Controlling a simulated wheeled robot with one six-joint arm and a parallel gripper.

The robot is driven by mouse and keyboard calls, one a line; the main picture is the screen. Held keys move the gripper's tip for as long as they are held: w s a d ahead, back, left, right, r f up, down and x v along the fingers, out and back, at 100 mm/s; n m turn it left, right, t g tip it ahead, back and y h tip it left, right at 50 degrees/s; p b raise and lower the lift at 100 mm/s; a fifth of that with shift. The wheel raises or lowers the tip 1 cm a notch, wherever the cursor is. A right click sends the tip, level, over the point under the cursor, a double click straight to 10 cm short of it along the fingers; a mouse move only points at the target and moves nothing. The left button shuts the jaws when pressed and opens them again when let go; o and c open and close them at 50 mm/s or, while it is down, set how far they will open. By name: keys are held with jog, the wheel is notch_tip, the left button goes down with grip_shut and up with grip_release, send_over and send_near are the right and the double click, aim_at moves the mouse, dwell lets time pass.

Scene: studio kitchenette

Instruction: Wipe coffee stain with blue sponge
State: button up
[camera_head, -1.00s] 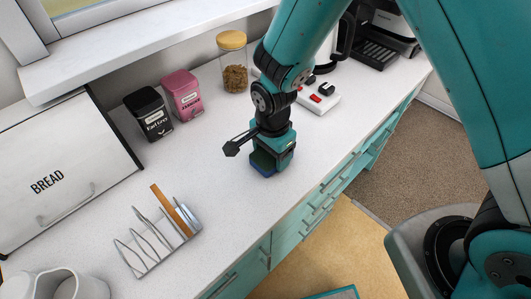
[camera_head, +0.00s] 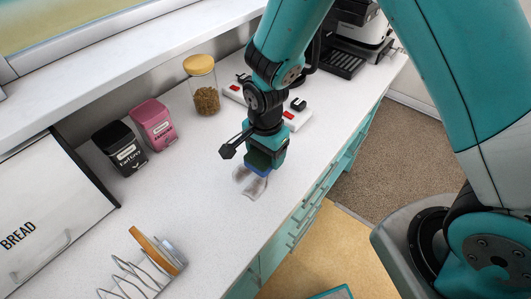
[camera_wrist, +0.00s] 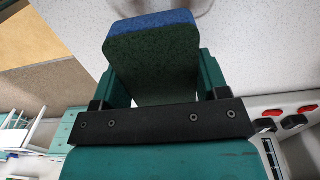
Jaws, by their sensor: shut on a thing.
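My gripper (camera_head: 266,157) is shut on the sponge, over the counter in the head view. The sponge (camera_head: 257,170) has a blue layer at its lower end and a dark green body. In the wrist view the sponge (camera_wrist: 152,55) sits between both fingers, its blue end pointing away from the gripper. A brownish-grey coffee stain (camera_head: 252,186) lies on the white counter just below and in front of the sponge, partly hidden by it. A faint part of the stain shows at the top edge of the wrist view. I cannot tell whether the sponge touches the counter.
A toast rack (camera_head: 135,277) with toast stands at the front left, beside the bread bin (camera_head: 45,215). Black (camera_head: 120,148) and pink (camera_head: 153,124) tins and a lidded jar (camera_head: 204,86) stand along the back. A power strip (camera_head: 296,116) lies behind my gripper. Counter left of the stain is clear.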

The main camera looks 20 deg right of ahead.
jog(key=shift+r+p, duration=1.6)
jog(key=shift+r, duration=0.7)
